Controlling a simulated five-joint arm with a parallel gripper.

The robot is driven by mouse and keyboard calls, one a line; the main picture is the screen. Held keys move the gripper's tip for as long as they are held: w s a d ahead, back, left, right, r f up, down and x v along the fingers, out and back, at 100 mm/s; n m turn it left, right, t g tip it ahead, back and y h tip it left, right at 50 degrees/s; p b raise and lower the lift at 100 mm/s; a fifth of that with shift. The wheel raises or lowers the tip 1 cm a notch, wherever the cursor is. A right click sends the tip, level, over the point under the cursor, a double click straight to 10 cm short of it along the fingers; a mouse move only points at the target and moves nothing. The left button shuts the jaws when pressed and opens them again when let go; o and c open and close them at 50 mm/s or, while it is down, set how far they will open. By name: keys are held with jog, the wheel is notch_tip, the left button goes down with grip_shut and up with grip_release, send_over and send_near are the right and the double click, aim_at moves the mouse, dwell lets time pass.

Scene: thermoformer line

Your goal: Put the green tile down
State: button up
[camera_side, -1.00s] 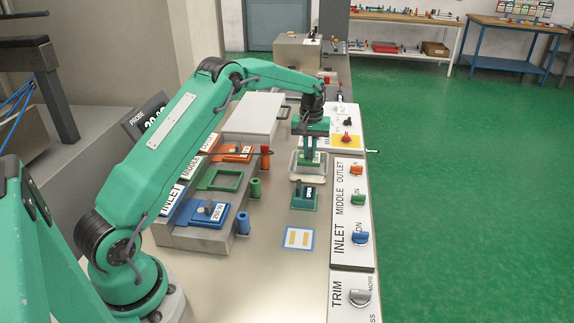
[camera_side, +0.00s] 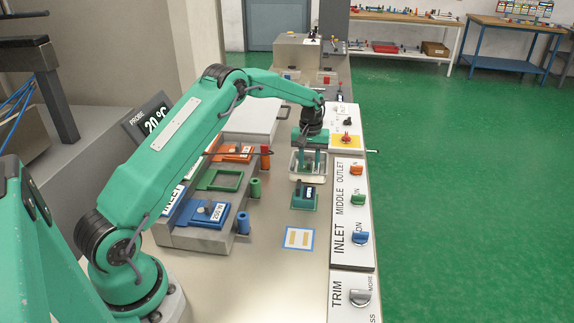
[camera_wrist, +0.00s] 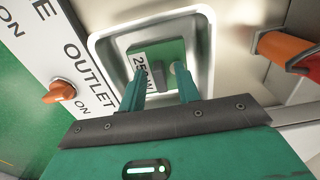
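The green tile (camera_wrist: 150,52) lies in a pale rimmed tray (camera_wrist: 205,42) in the wrist view. It carries a white "250 W" label and a grey knob (camera_wrist: 158,76). My gripper (camera_wrist: 160,72) is above the tile, its two green fingers spread on either side of the knob with gaps visible. In the side view my gripper (camera_side: 308,170) is down in the tray (camera_side: 294,168); the fingers hide most of the tray's inside, and the tile is hard to make out there.
A dark labelled block on a green base (camera_side: 304,198) stands just in front of the tray. To the left are an empty green frame (camera_side: 219,189), an orange tile (camera_side: 233,153) and a blue tile (camera_side: 209,214). A switch panel (camera_side: 350,215) runs along the right edge.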

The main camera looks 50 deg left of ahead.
aim_at(309, 161)
jog(key=shift+r, duration=0.15)
notch_tip(309, 161, up, 12)
dwell(0.9)
dwell(0.4)
